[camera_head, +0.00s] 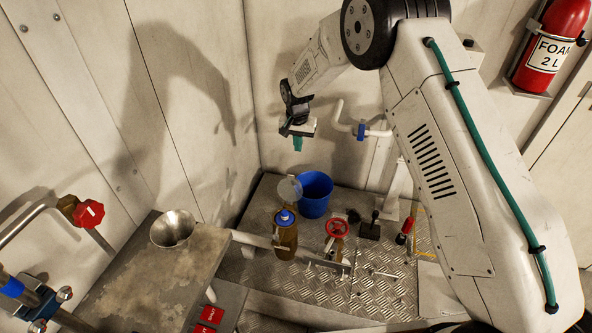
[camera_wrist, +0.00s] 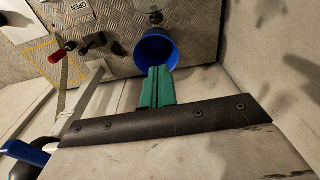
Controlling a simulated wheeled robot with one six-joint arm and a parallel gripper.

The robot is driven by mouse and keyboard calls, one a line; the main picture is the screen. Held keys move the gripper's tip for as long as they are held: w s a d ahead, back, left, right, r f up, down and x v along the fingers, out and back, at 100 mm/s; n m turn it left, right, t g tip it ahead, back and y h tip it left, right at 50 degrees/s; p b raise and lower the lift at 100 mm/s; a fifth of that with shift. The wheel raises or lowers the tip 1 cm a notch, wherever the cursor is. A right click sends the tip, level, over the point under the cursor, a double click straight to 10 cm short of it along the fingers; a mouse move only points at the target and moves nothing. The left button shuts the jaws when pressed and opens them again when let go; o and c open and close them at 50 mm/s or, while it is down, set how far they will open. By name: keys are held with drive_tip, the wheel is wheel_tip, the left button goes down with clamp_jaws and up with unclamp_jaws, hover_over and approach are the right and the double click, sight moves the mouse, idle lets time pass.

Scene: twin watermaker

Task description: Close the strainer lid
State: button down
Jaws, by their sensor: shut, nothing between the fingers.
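The strainer (camera_head: 285,238) is a brass-coloured upright body with a blue ring at its top, standing on the metal floor plate in the head view. Its clear round lid (camera_head: 289,190) appears raised behind the top, in front of the blue bucket. My gripper (camera_head: 297,147) has teal fingers that are shut and empty. It is well above the lid and bucket, touching neither. In the wrist view the shut fingers (camera_wrist: 159,72) overlap the bucket's near rim. A small pale round part shows above the bucket there; I cannot tell if it is the lid.
A blue bucket (camera_head: 315,194) stands behind the strainer, also seen in the wrist view (camera_wrist: 154,47). A red valve wheel (camera_head: 337,229) is to the strainer's right. A metal bowl (camera_head: 173,229) sits on the left bench. A pipe with a blue valve (camera_head: 361,131) is right of my gripper.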

drive_tip(key=shift+s+a+f, duration=0.15)
drive_tip(key=shift+s+f, duration=0.35)
drive_tip(key=shift+f, duration=1.05)
drive_tip(key=shift+s+a+f, duration=0.2)
drive_tip(key=shift+s+f, duration=0.35)
drive_tip(key=shift+f, duration=1.05)
drive_tip(key=shift+s+a+f, duration=0.15)
drive_tip(key=shift+s+f, duration=0.35)
drive_tip(key=shift+f, duration=1.05)
